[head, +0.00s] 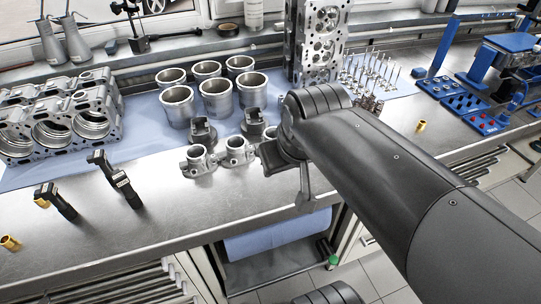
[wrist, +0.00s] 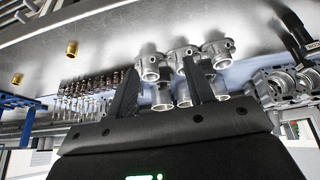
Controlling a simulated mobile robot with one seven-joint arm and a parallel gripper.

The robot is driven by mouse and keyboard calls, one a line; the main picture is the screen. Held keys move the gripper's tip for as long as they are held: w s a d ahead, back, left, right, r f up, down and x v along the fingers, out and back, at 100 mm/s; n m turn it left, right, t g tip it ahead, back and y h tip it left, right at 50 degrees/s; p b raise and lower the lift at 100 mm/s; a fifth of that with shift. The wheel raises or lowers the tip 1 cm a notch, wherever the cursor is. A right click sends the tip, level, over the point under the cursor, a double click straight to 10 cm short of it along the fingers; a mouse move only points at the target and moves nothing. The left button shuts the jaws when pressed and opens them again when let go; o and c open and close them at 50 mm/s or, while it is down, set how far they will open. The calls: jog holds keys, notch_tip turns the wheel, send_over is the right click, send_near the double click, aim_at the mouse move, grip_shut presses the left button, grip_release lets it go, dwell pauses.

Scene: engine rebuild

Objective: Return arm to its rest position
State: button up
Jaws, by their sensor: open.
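My gripper (head: 288,180) is in the middle of the head view, at the end of my dark arm, over the front part of the metal workbench (head: 240,195). Part of it is hidden by my own wrist. In the wrist view my gripper (wrist: 160,72) shows two dark fingers spread apart with nothing held between them. Small grey castings (head: 237,150) stand on the bench just left of my gripper; they also show beyond the fingers in the wrist view (wrist: 182,58). I cannot tell whether the fingers touch them.
Several metal cylinder sleeves (head: 178,105) stand on a blue mat behind the castings. An engine block (head: 60,120) is at left, a tall metal part (head: 318,40) stands behind my arm. Black tools (head: 115,178) lie front left.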

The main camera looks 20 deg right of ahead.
jog(key=shift+s+a+f, duration=0.1)
jog(key=shift+s+a, duration=0.75)
jog(key=shift+s, duration=0.25)
jog(key=shift+o, duration=0.4)
